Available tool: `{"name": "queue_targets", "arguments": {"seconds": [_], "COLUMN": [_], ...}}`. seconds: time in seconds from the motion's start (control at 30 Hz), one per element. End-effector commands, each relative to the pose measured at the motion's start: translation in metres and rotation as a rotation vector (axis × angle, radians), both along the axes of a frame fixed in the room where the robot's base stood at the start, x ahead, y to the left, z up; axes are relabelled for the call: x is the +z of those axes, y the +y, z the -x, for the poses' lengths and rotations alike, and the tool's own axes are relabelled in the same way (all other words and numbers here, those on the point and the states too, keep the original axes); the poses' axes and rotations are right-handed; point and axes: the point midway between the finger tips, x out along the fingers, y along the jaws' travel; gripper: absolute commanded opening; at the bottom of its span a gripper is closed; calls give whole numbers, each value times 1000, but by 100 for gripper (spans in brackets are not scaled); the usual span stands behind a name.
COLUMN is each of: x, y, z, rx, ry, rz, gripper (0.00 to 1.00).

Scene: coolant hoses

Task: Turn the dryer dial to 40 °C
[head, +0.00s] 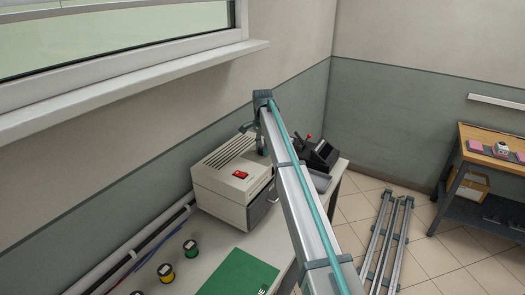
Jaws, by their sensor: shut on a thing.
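The beige box with the red rocker switch (240,174) looks like the dryer (222,190). It stands on the bench against the left wall, with slotted vents on top and a darker front facing right. My long silver arm link with a teal hose crosses in front of its right side. I see no dial or temperature marks; that part of the front is turned away or hidden behind my arm.
The bench (216,240) carries a green folder (238,274), small coloured spools (165,270) and a black device with a red lever (318,156) behind my arm. A window sill (130,90) juts out above. A wooden-topped table (490,143) stands at right. Tiled floor lies between.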

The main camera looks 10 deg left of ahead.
Motion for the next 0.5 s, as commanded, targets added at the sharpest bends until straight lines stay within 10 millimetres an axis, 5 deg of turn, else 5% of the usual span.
{"name": "queue_targets", "arguments": {"seconds": [0.5], "x": [0], "y": [0], "z": [0], "rx": [-333], "ry": [-1], "rz": [0], "gripper": [7]}}
